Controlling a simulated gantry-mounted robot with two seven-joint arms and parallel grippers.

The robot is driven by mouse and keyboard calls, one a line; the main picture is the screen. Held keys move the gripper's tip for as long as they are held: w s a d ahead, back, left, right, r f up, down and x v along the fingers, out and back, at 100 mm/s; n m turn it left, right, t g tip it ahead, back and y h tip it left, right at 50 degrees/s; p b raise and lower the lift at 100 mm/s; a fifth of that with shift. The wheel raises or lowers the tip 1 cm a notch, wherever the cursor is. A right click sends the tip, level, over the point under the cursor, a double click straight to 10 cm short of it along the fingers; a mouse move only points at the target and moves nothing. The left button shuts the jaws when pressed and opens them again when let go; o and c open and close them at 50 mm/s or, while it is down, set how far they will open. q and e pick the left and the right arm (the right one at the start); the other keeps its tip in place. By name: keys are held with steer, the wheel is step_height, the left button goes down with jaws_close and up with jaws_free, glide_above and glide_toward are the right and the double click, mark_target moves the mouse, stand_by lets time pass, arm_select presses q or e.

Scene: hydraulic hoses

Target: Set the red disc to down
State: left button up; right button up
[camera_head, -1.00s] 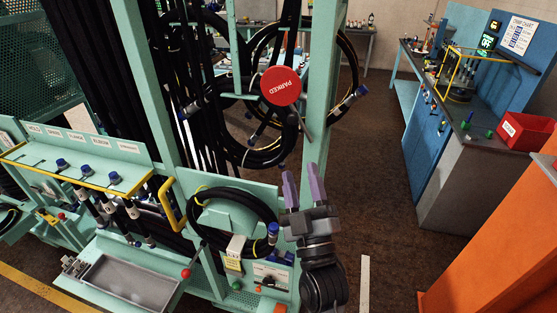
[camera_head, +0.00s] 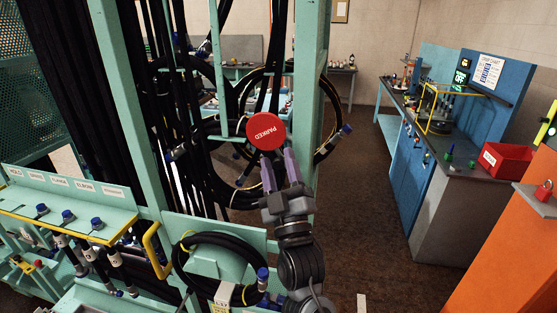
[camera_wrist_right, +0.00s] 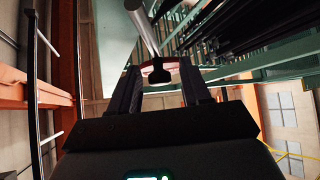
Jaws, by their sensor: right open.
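The red disc (camera_head: 266,131), marked PARKED with slanted lettering, hangs by the green frame post in the head view. My right gripper (camera_head: 279,168) is open just below it, its purple fingers pointing up and their tips close to the disc's lower edge. Contact cannot be told from the head view. In the right wrist view the disc (camera_wrist_right: 168,68) shows as a thin red rim beyond the open fingers. A grey rod with a dark end (camera_wrist_right: 160,76) shows between the right gripper's fingers (camera_wrist_right: 160,88). My left gripper is not in view.
Coiled black hoses (camera_head: 325,120) hang behind and right of the disc. A lower coil (camera_head: 190,260) sits left of my right arm. The green post (camera_head: 309,70) stands close behind. Open floor (camera_head: 365,210) lies to the right, before the blue bench (camera_head: 415,170).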

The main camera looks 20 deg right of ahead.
steer(key=shift+w+r, duration=0.2)
steer(key=shift+w, duration=0.05)
jaws_close()
stand_by(0.3)
